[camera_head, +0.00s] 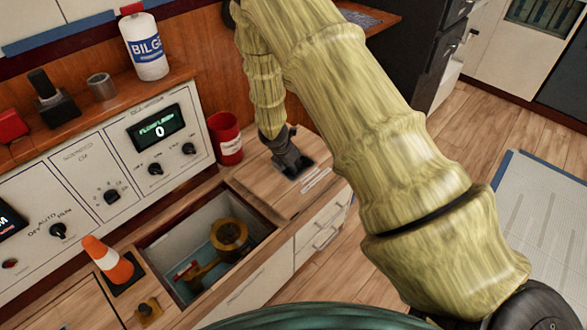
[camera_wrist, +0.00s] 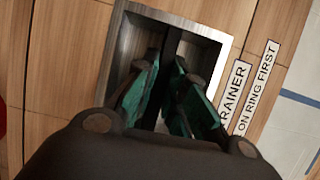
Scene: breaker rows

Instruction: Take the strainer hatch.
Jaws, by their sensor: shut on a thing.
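The strainer hatch (camera_head: 258,184) is a wooden panel on the counter beside an open bay, lying flat. In the wrist view the hatch (camera_wrist: 68,42) has a square metal-framed recess and a label (camera_wrist: 234,95) partly reading "RAINER" and "ON RING FIRST". My gripper (camera_head: 294,170) points down into this recess. In the wrist view my gripper (camera_wrist: 172,72) has its green fingers close together inside the recess, shut on the hatch's grip.
The open bay (camera_head: 150,243) holds a brass strainer (camera_head: 230,236) and a red-handled part. An orange cone (camera_head: 107,258) stands left of it. A red cup (camera_head: 226,137) stands close behind the hatch. A control panel (camera_head: 125,160) rises at the back left.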

